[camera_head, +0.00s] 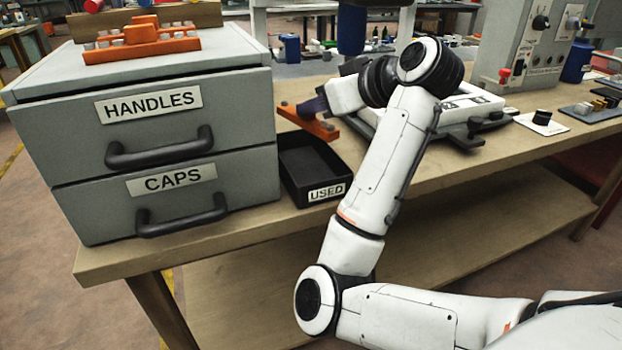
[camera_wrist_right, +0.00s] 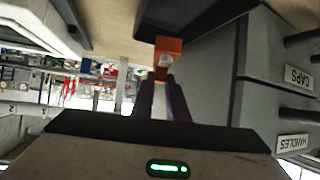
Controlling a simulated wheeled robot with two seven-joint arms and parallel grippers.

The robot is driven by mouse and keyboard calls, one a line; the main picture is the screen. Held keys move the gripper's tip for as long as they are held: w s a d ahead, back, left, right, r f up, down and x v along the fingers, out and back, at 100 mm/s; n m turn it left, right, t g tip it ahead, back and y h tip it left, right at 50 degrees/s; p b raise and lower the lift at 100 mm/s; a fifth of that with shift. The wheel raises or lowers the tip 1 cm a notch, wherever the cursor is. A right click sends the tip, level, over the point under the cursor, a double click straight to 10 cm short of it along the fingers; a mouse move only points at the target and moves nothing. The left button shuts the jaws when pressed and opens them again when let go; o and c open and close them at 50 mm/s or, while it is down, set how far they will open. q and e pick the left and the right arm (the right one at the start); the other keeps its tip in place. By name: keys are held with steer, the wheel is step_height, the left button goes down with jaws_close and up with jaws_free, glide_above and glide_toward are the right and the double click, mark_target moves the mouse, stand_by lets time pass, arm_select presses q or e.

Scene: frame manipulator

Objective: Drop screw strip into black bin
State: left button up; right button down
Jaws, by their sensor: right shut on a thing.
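An orange screw strip (camera_head: 317,125) is held by my right gripper (camera_head: 312,106), which is shut on it. The strip also shows between the dark fingers in the right wrist view (camera_wrist_right: 167,48). The black bin (camera_head: 291,187), labelled USED, stands on the table right of the drawer cabinet and looks empty where its inside shows. The strip appears at the bin's far edge in the head view; its exact height above the bin is hard to tell. Part of the bin shows dark at the top of the right wrist view (camera_wrist_right: 205,18). My left gripper is not in view.
A grey drawer cabinet (camera_head: 70,148) labelled HANDLES and CAPS stands directly left of the bin. Orange racks (camera_head: 140,45) lie on its top. A white device (camera_head: 470,103) sits behind my right arm, and a grey control box (camera_head: 530,50) stands farther right.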

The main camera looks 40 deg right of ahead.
steer(key=c, duration=1.7)
jaws_free()
steer(key=shift+o, duration=0.2)
steer(key=shift+s+r, duration=0.15)
steer(key=shift+s, duration=0.1)
steer(key=p+v, duration=0.1)
steer(key=v, duration=0.1)
steer(key=shift+s+d+r, duration=0.1)
steer(key=shift+s+r, duration=0.1)
steer(key=shift+r, duration=0.05)
arm_select(q)
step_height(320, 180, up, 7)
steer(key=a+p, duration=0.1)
steer(key=p, duration=0.8)
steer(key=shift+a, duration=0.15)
arm_select(e)
steer(key=v, duration=0.7)
steer(key=shift+s, duration=0.15)
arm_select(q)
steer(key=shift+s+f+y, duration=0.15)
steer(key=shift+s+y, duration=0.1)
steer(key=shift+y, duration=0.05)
arm_select(e)
steer(key=shift+f, duration=0.1)
